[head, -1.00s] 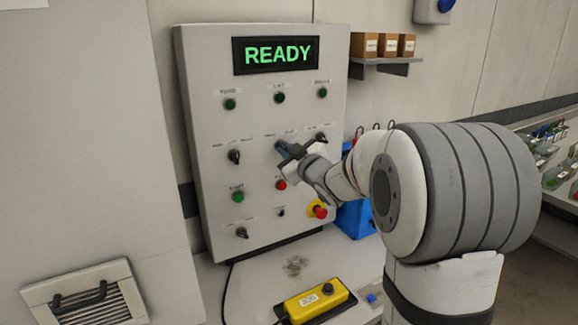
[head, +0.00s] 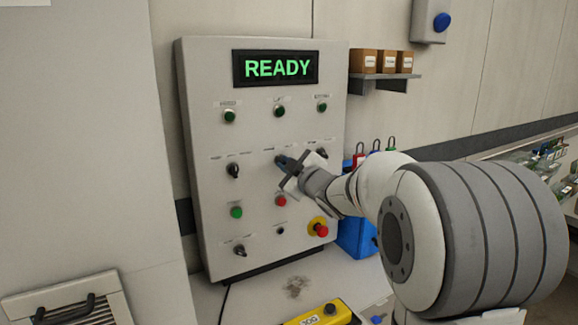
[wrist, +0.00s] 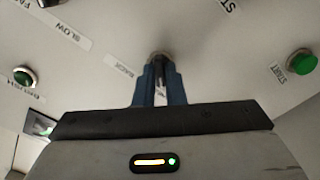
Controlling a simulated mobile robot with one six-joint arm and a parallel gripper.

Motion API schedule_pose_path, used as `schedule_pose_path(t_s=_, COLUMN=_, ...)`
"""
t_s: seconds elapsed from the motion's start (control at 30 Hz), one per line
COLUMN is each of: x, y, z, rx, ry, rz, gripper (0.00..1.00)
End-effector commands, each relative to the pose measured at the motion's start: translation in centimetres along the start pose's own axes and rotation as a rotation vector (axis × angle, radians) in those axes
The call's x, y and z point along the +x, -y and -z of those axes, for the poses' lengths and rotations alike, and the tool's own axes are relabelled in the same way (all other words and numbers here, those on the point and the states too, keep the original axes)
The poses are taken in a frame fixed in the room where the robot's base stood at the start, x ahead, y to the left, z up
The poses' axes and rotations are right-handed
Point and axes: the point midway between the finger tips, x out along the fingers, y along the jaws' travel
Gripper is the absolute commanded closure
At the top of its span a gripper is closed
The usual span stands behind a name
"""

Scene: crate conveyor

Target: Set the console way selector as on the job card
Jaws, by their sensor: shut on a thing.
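The grey console (head: 262,215) stands upright against the wall, its display reading READY. My gripper (head: 283,160) is at the middle selector of the upper selector row. In the wrist view its blue fingers (wrist: 160,85) are shut on the selector knob (wrist: 160,57), which they mostly hide. A label reading BACK (wrist: 119,65) is beside this knob. The knob's pointing direction cannot be told. No job card is readable in these views.
Other selectors sit left (head: 233,170) and right (head: 321,153) of the held knob. A red emergency button (head: 318,228) is below right. A yellow pendant box (head: 318,316) lies on the bench. A blue bin with padlocks (head: 355,235) stands beside the console.

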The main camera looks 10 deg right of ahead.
Motion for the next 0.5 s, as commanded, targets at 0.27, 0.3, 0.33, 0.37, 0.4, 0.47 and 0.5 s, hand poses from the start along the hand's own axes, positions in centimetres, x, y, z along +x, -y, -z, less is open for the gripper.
schedule_pose_path(t_s=0.27, x=-0.01, y=0.15, z=-0.33, rx=0.003, ry=0.007, rz=0.002, gripper=0.75)
schedule_pose_path(t_s=0.3, x=0.0, y=0.13, z=-0.28, rx=0.003, ry=0.006, rz=0.002, gripper=0.71)
schedule_pose_path(t_s=0.33, x=0.0, y=0.12, z=-0.25, rx=0.003, ry=0.006, rz=0.002, gripper=0.69)
schedule_pose_path(t_s=0.37, x=0.0, y=0.11, z=-0.22, rx=0.002, ry=0.005, rz=0.001, gripper=0.68)
schedule_pose_path(t_s=0.4, x=0.0, y=0.1, z=-0.19, rx=0.002, ry=0.004, rz=0.001, gripper=0.68)
schedule_pose_path(t_s=0.47, x=0.01, y=0.08, z=-0.15, rx=0.002, ry=0.003, rz=0.001, gripper=0.68)
schedule_pose_path(t_s=0.5, x=0.01, y=0.08, z=-0.12, rx=0.002, ry=0.003, rz=0.001, gripper=0.68)
